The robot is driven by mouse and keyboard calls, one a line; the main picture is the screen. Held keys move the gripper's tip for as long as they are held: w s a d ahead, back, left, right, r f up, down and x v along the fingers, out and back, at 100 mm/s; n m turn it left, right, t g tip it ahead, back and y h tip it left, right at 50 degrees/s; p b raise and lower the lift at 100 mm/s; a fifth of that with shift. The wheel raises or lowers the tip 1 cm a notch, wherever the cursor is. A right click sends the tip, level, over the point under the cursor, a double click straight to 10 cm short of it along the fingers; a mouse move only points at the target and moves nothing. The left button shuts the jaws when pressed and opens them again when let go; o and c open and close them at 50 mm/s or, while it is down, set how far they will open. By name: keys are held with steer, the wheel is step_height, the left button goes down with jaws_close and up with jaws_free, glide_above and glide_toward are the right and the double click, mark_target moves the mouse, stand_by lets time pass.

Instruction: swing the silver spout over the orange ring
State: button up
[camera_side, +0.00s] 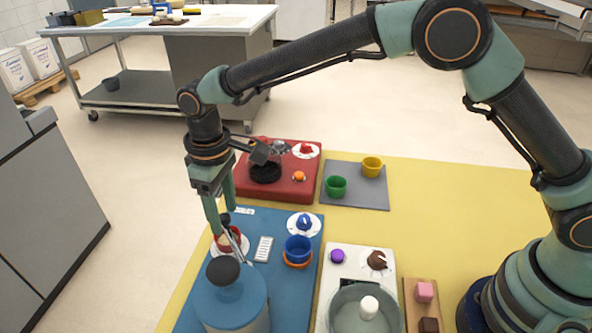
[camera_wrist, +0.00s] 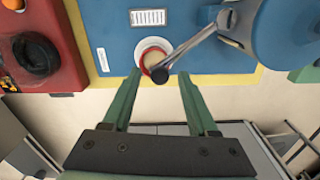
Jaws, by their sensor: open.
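The silver spout (camera_side: 234,244) reaches out from the blue tank (camera_side: 238,303) with a black lid. Its black end (camera_wrist: 159,76) lies at the red ring (camera_wrist: 153,57) on a white disc. The orange ring (camera_side: 297,264) is on the blue board, right of the spout in the side view, with a blue cup (camera_side: 298,246) standing on it. I cannot make out the orange ring in the wrist view. My gripper (camera_wrist: 160,73) is open and pointing down. In the wrist view its fingertips appear on either side of the spout's black end; contact is not visible.
The blue board (camera_side: 275,225) also bears a blue knob (camera_side: 304,222) and a white label (camera_side: 263,249). A red unit (camera_side: 277,183) stands behind it. A white panel with a grey pot (camera_side: 338,309) is to the right. A grey mat (camera_side: 350,197) holds green and yellow cups.

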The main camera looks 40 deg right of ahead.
steer(key=shift+f, duration=0.15)
jaws_close()
stand_by(1.4)
